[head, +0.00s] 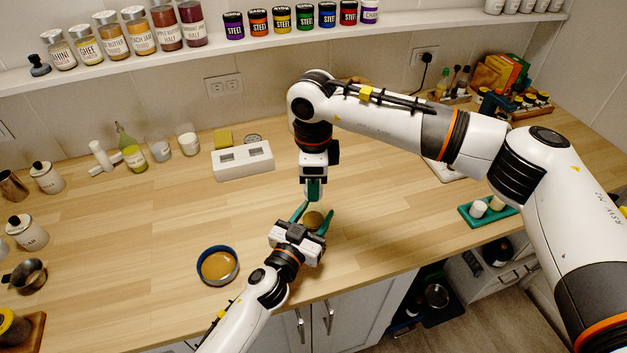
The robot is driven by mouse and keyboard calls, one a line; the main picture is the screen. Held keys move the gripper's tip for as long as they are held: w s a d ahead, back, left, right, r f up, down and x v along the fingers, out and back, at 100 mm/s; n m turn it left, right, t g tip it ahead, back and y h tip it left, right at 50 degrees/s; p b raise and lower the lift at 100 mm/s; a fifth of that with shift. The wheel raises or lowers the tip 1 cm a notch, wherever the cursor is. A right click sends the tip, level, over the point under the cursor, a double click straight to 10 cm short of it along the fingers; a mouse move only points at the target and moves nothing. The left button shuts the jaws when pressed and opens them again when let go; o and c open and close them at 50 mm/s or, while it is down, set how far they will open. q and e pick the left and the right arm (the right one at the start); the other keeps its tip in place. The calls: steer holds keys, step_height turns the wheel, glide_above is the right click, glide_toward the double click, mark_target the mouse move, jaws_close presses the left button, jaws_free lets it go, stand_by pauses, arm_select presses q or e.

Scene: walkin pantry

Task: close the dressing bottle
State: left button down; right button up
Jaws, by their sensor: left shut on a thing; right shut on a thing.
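A round brown-topped thing (313,219), likely the dressing bottle, stands on the wooden counter, its lower part hidden by my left gripper. My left gripper (317,210), reaching in from the front, has its green fingers on either side of it and is shut on it. My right gripper (313,198) points down just behind and above the bottle. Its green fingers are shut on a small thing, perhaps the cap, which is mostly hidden. I cannot tell whether that thing touches the bottle.
A blue-rimmed bowl (218,265) stands left of my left gripper. A white block with two openings (243,161) lies behind it. A green tray (487,209) is at right. The counter's middle left is clear.

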steer(key=m, duration=1.1)
steer(key=shift+m, duration=0.4)
steer(key=o, duration=1.2)
steer(key=shift+c, duration=0.2)
steer(key=shift+r, duration=0.1)
step_height(320, 180, up, 12)
arm_select(q)
steer(key=c, duration=0.6)
jaws_free()
steer(key=shift+o, duration=0.2)
